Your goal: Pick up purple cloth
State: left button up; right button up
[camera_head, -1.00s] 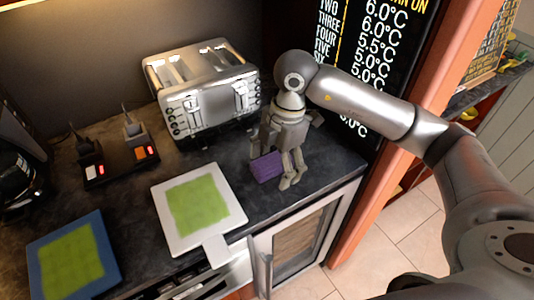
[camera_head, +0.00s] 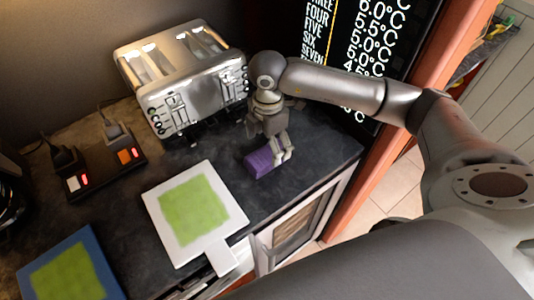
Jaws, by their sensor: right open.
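The purple cloth (camera_head: 261,162) is a small folded block lying on the dark countertop, in front of the toaster and near the counter's right part. My right gripper (camera_head: 283,158) points down at the cloth's right side, with its fingertips close to or at the cloth. The gripper is open. The fingers cover the cloth's right end, and I cannot tell whether they touch it. My left gripper is not in view.
A silver toaster (camera_head: 188,80) stands behind the cloth. A white board with a green square (camera_head: 193,210) lies to the left, a blue one (camera_head: 70,265) farther left. A power strip (camera_head: 105,170) with plugs sits at left. A menu board (camera_head: 375,50) rises behind my arm.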

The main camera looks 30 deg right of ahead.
aim_at(267, 154)
notch_tip(267, 154, down, 3)
jog(key=shift+a+f+p, duration=0.1)
jog(key=shift+p, duration=0.45)
jog(key=shift+f, duration=0.25)
jog(key=shift+c, duration=0.7)
jog(key=c, duration=0.5)
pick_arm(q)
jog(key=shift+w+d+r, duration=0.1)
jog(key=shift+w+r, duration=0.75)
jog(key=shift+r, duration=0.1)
pick_arm(e)
jog(key=c, duration=0.4)
